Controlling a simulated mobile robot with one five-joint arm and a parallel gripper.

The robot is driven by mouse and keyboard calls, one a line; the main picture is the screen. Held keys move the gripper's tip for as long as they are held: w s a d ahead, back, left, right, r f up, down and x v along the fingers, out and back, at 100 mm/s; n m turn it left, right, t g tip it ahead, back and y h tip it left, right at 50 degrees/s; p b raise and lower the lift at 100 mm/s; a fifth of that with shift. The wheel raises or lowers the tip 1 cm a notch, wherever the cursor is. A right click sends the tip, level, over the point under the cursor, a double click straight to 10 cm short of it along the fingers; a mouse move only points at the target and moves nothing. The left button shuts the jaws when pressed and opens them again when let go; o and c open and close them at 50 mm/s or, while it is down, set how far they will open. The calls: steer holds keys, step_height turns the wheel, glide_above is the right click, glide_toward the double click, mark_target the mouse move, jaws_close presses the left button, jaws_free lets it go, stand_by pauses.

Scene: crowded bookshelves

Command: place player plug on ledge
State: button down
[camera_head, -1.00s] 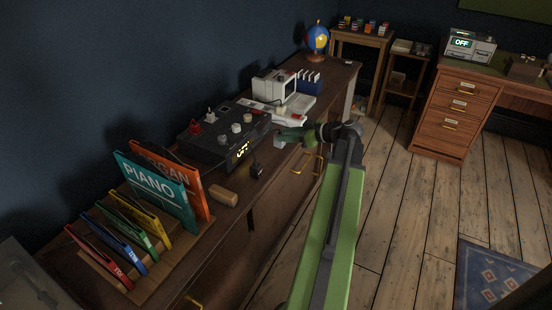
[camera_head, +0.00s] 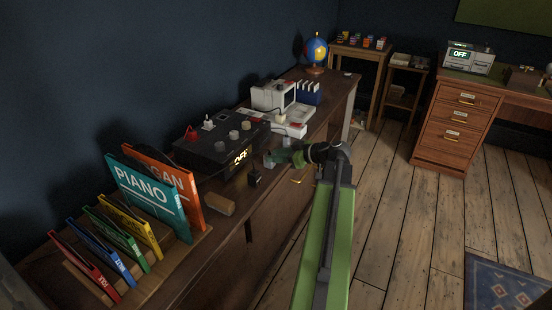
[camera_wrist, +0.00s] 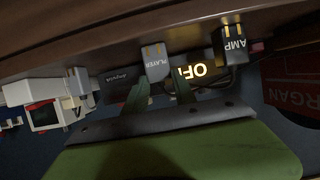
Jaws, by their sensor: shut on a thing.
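The player plug (camera_wrist: 156,62) is a grey block with brass prongs and the label PLAYER. In the wrist view it sits between the fingertips of my gripper (camera_wrist: 161,91), which is shut on it. In the head view my gripper (camera_head: 272,160) is at the front edge of the long wooden cabinet top (camera_head: 218,226), just right of a dark plug. That dark plug (camera_head: 254,177) is labelled AMP in the wrist view (camera_wrist: 234,46) and stands apart from the player plug. I cannot tell whether the player plug touches the wood.
A black amp box (camera_head: 215,150) with knobs and a lit OFF display stands behind my gripper. A white computer (camera_head: 273,96) stands farther along. The floor at right is open.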

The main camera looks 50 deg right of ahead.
steer(key=c, duration=1)
jaws_free()
steer(key=shift+s+d+r+p, duration=0.1)
steer(key=shift+s+r+p, duration=0.2)
steer(key=shift+p, duration=0.15)
steer(key=p+v, duration=0.4)
steer(key=v, duration=0.7)
steer(key=shift+s, duration=0.25)
steer(key=shift+f, duration=0.1)
